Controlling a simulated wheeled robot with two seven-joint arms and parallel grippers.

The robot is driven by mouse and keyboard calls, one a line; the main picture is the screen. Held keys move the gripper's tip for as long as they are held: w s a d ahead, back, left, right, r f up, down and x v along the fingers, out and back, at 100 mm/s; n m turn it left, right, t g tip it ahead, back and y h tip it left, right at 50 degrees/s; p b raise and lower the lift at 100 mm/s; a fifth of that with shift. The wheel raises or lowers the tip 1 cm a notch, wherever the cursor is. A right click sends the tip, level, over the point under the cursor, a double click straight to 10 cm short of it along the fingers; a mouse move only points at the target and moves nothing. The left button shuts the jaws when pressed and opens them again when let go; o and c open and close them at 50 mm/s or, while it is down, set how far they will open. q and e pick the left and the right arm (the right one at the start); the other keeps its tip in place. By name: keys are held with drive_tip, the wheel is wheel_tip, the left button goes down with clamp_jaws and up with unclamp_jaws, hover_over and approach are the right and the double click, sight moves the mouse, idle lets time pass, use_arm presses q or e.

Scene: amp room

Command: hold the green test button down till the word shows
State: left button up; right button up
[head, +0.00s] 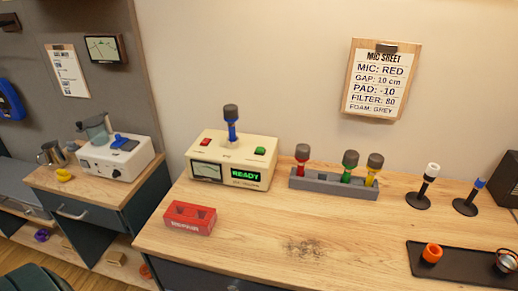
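A cream tester box (225,175) stands on the wooden bench, left of the middle. Its green button (260,151) is on the top at the right, and a red button (206,142) is on the top at the left. A blue microphone with a dark head (231,118) stands upright in the top between them. The front display (245,175) is lit and reads READY in green. A needle meter (206,172) is to its left. Nothing touches the green button. Neither of my grippers is in view.
A red box (190,218) lies in front of the tester. A grey rack (320,181) with red, green and yellow microphones stands to its right. Two black stands (418,201) and a black tray (455,269) are farther right.

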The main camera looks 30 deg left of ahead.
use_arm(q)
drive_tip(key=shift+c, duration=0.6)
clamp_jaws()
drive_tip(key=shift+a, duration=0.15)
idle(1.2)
